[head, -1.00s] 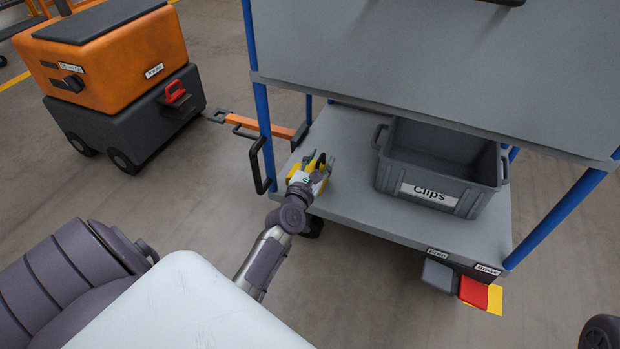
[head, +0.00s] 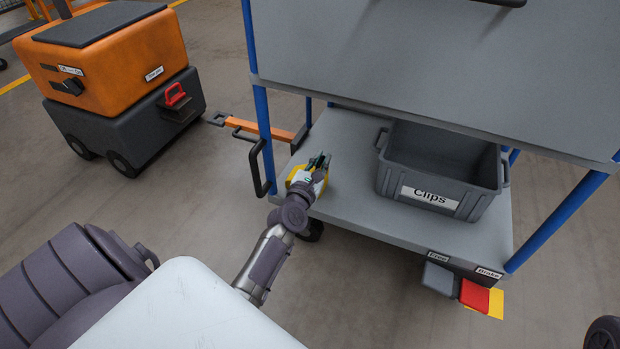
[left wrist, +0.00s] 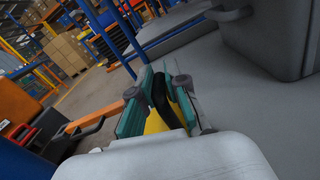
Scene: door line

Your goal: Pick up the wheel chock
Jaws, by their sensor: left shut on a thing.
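The yellow wheel chock (head: 297,173) is at the left end of the cart's lower shelf, mostly hidden by my left gripper (head: 320,162). In the left wrist view, the chock (left wrist: 153,123) shows yellow with a black loop between the green-padded fingers of the left gripper (left wrist: 163,92). The gripper is shut on it. I cannot tell whether the chock touches the shelf. My right gripper is not in view.
A grey bin labelled Clips (head: 432,196) stands on the lower shelf (head: 365,205), right of the gripper. Blue posts (head: 265,135) and the upper shelf (head: 440,70) frame the space. An orange tug (head: 110,60) stands at left. Brake pedals (head: 474,295) are at the front right.

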